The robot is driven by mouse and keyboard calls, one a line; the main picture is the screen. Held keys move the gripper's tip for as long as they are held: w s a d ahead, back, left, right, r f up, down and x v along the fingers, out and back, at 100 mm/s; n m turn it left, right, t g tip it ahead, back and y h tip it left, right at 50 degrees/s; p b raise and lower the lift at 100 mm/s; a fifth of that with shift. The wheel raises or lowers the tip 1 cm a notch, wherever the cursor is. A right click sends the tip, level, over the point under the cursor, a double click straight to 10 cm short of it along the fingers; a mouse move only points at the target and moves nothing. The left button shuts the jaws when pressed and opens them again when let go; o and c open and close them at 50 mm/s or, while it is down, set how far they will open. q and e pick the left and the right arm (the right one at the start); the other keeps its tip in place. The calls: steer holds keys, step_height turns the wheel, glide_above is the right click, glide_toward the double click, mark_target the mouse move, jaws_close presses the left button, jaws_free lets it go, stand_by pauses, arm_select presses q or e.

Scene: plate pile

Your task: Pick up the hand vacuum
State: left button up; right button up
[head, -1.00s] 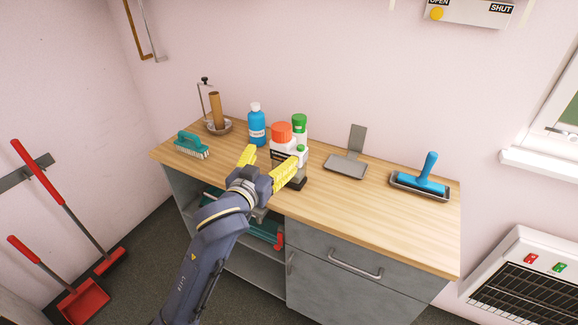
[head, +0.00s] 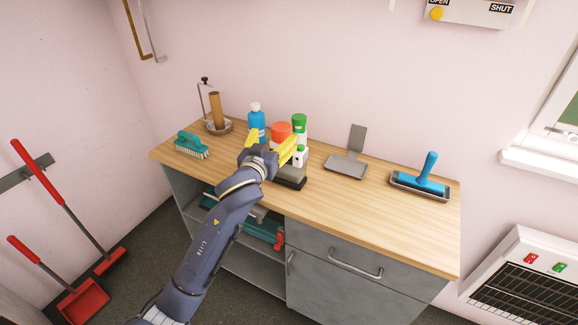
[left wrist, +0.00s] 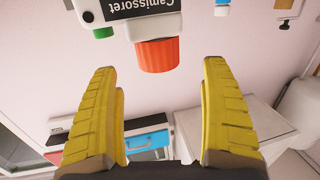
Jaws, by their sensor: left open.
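I cannot make out a hand vacuum for certain in either view. My left gripper (head: 271,145) is open and empty above the back of the wooden counter. Beyond it stands a white bottle with an orange-red cap (head: 281,130), partly hidden by the gripper. In the left wrist view, my open yellow fingers (left wrist: 160,78) stand apart, and the orange cap (left wrist: 158,54) shows above the gap between them. Partly hidden items lie on the shelf under the counter, among them a teal one (head: 262,231) with a red part near it. My right gripper is not in view.
A blue bottle (head: 256,117), a green-capped bottle (head: 299,122) and a dark block with a pale top (head: 290,179) crowd the gripper. A teal brush (head: 191,145) is left; a grey dustpan-like piece (head: 346,167) and blue-handled roller (head: 427,184) are right. The counter's right front is clear.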

mark_target(278, 133)
arm_select(q)
steer(key=shift+x, duration=3.05)
steer(key=shift+d, duration=0.15)
steer(key=shift+c, duration=0.3)
steer(key=c, duration=1.5)
steer(key=shift+r, duration=0.15)
steer(key=shift+c, duration=0.7)
